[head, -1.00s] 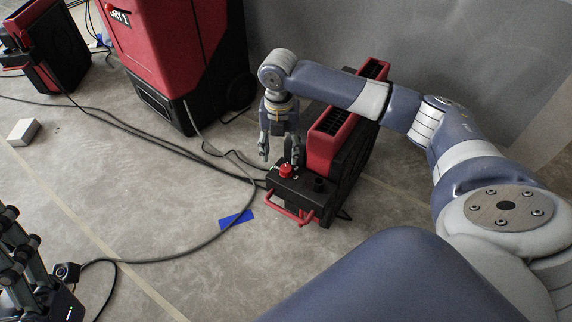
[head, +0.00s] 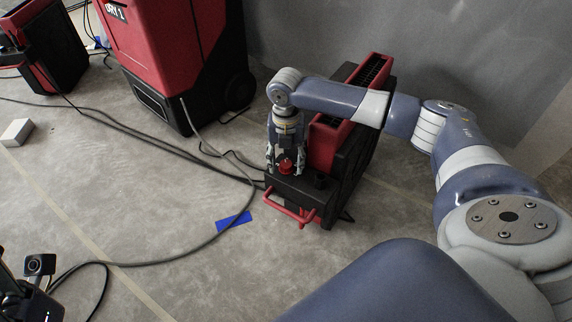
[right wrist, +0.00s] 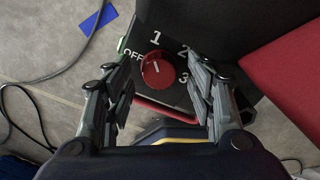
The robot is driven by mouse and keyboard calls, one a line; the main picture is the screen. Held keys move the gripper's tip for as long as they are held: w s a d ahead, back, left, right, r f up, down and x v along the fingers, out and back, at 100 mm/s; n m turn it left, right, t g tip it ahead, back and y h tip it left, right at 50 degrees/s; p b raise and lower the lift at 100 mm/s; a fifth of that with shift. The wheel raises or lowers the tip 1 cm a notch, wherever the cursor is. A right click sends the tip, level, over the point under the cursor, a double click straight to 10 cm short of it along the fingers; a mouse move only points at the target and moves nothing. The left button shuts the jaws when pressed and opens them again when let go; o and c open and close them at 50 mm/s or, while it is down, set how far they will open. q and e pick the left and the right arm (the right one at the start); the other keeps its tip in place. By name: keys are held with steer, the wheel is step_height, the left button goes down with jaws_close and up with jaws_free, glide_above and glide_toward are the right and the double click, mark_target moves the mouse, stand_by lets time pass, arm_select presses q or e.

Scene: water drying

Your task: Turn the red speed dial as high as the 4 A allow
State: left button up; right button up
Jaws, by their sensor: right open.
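The red speed dial (head: 286,168) sits on the black top panel of a red and black air mover (head: 326,143). In the right wrist view the round dial (right wrist: 158,71) is surrounded by the marks OFF, 1, 2 and 3. A small white mark shows on the dial, but I cannot tell surely which setting it points to. My right gripper (head: 285,160) points down over the dial, open, with one finger on either side. Contact is not clear. My left gripper's dark parts (head: 14,293) are cut off at the lower left, and its fingers cannot be judged.
A tall red and black dryer (head: 172,55) stands behind to the left, with another red and black machine (head: 45,45) beyond. Dark cables (head: 135,128) cross the floor. A blue tape strip (head: 234,221) and a white block (head: 16,132) lie on open floor.

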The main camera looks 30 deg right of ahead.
steer(key=shift+f, duration=0.15)
steer(key=c, duration=1.1)
steer(key=shift+o, duration=0.2)
steer(key=shift+p, duration=0.35)
